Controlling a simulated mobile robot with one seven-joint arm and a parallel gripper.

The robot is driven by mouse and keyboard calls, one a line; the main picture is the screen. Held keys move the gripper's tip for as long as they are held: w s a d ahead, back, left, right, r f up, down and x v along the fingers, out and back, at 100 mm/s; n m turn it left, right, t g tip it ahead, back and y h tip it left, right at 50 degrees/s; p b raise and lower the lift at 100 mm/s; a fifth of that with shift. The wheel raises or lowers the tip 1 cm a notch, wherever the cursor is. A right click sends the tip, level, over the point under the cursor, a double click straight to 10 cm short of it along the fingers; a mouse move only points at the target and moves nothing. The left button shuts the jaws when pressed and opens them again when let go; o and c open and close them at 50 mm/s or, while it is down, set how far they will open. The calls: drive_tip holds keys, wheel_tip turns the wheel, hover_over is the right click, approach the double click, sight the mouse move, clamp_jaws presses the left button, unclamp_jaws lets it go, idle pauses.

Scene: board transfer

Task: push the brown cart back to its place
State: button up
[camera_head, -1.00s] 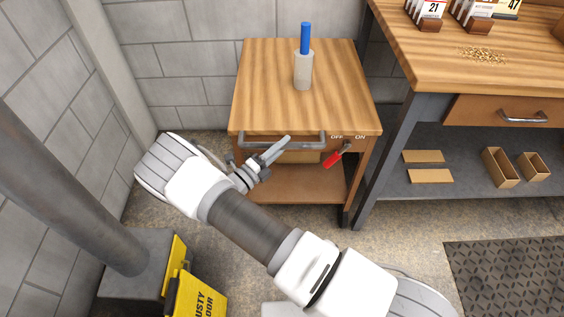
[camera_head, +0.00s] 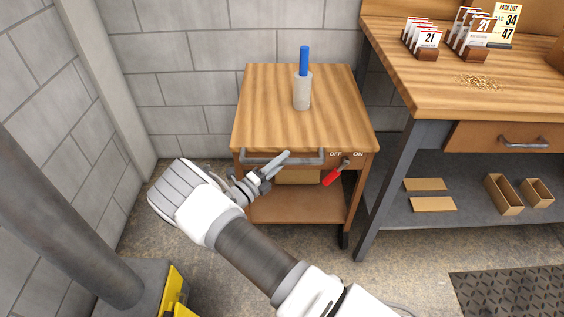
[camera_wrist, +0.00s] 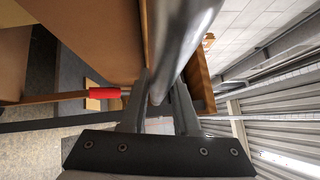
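The brown cart (camera_head: 252,114) has a light wood top and stands against the block wall, left of the workbench. A grey bar handle (camera_head: 255,158) runs across its front; the bar also fills the upper middle of the wrist view (camera_wrist: 183,40). My gripper (camera_head: 287,156) is at the right part of this handle. In the wrist view its two fingers (camera_wrist: 159,90) lie on either side of the bar and seem closed on it. A red lever (camera_head: 332,177) under the OFF and ON marks points down and left; its red grip shows in the wrist view (camera_wrist: 105,93).
A grey post (camera_head: 60,210) and a yellow object (camera_head: 174,292) are at left. A dark mat (camera_head: 510,290) lies at lower right.

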drive_tip(key=o, duration=0.4)
drive_tip(key=shift+w, duration=0.1)
drive_tip(key=p+v, duration=0.2)
drive_tip(key=v, duration=1.5)
drive_tip(key=shift+a+r, duration=0.1)
drive_tip(key=shift+a, duration=0.05)
